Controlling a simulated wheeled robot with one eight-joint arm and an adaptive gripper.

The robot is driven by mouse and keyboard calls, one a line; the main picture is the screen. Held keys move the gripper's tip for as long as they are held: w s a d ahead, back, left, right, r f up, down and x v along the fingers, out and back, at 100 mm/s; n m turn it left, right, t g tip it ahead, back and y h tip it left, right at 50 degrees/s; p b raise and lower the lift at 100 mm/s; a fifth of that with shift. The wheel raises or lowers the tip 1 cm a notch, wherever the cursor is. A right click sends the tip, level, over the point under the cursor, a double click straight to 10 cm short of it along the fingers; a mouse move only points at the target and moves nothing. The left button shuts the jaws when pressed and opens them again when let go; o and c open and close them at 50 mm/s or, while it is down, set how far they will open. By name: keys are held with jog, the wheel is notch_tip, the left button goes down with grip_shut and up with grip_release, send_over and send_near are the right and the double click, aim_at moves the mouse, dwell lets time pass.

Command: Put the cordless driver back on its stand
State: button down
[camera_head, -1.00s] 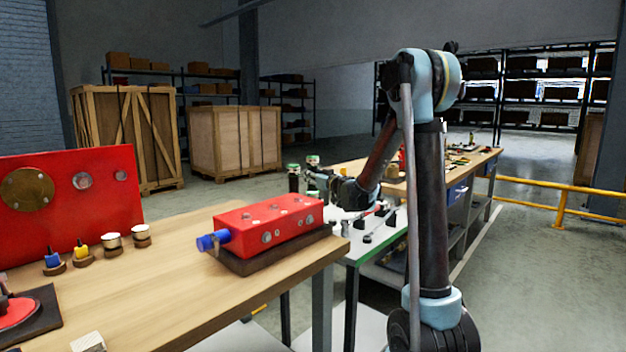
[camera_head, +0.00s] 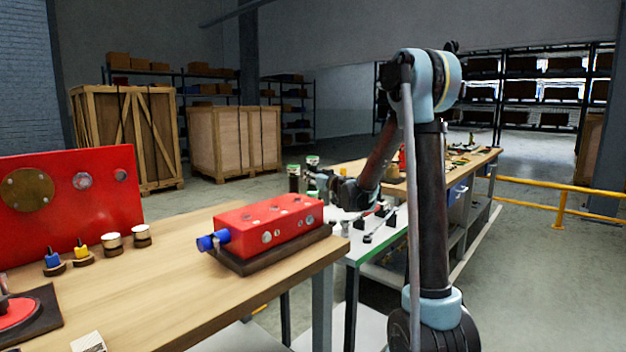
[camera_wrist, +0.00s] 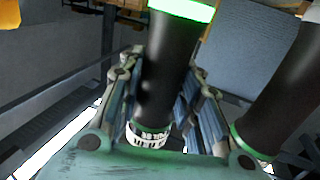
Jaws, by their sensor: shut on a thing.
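My gripper (camera_wrist: 158,115) is shut around a black cylinder (camera_wrist: 168,65) with a bright green band at its top and a white lettered label near its base. It appears to be the cordless driver, though its full shape is cut off. A second black, green-trimmed cylinder (camera_wrist: 285,95) stands apart at the right in the wrist view. In the head view, two small dark, green-topped things (camera_head: 293,170) (camera_head: 312,161) show by my gripper, above the far-left end of the green-edged bench (camera_head: 358,255). I cannot make out the driver's stand.
Small black and metal parts (camera_head: 372,237) lie on the green-edged bench. A wooden bench (camera_head: 170,290) with a red block (camera_head: 268,225) stands in front of it at left. Another wooden-topped bench (camera_head: 485,157) lies beyond. A yellow rail (camera_head: 560,200) runs at the right.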

jog(key=shift+f, duration=0.95)
dwell(0.3)
jog(key=c, duration=1.1)
grip_release()
jog(key=shift+s, duration=0.1)
jog(key=v, duration=1.1)
jog(key=shift+s+d, duration=0.3)
